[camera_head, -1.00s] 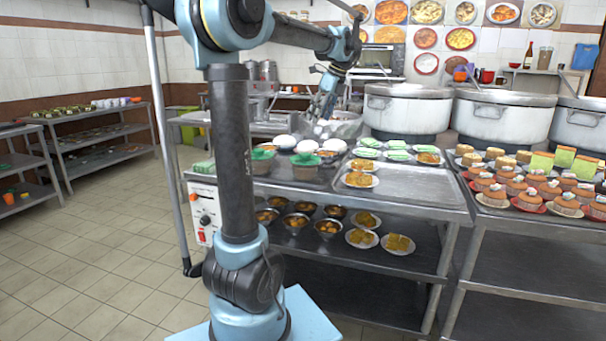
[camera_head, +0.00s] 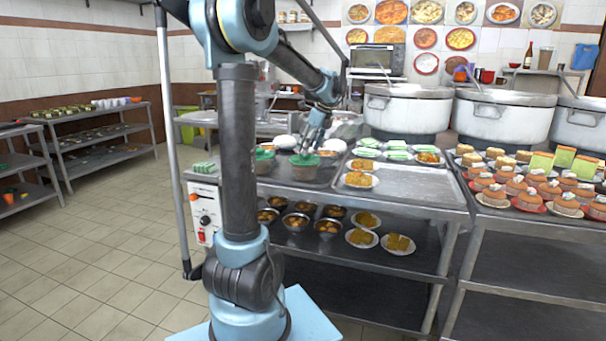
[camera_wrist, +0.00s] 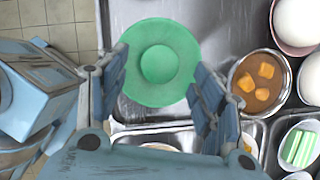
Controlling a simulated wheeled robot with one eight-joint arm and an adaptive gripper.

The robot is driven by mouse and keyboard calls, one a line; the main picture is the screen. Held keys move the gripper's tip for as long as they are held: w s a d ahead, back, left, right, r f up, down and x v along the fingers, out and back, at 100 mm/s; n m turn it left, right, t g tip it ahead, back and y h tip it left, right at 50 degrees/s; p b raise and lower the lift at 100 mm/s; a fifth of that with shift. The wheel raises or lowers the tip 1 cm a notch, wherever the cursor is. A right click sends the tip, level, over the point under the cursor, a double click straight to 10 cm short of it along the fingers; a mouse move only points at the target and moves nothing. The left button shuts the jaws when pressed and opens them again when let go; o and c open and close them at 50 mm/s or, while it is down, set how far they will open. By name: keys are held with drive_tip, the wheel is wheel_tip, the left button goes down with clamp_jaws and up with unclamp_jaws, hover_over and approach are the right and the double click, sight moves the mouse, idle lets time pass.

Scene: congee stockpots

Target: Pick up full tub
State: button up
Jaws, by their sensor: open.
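A tub with a round green lid (camera_head: 305,160) stands on the metal counter in the head view. In the wrist view the green lid (camera_wrist: 160,62), with a raised round centre, lies between the spread fingertips. My gripper (camera_head: 313,145) is open and points down just above this tub; it also shows in the wrist view (camera_wrist: 159,75). Nothing is held. I cannot tell how far down the fingers reach beside the lid. The tub's sides are hidden under the lid in the wrist view.
Another green-lidded tub (camera_head: 262,165) stands to the left. A bowl of brown soup with orange cubes (camera_wrist: 258,82) sits close to the right finger in the wrist view. White domed items (camera_head: 284,141) stand behind, and plated food (camera_head: 360,180) lies on trays to the right.

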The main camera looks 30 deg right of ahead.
drive_tip(key=shift+x, duration=1.15)
clamp_jaws()
drive_tip(key=shift+r, duration=0.1)
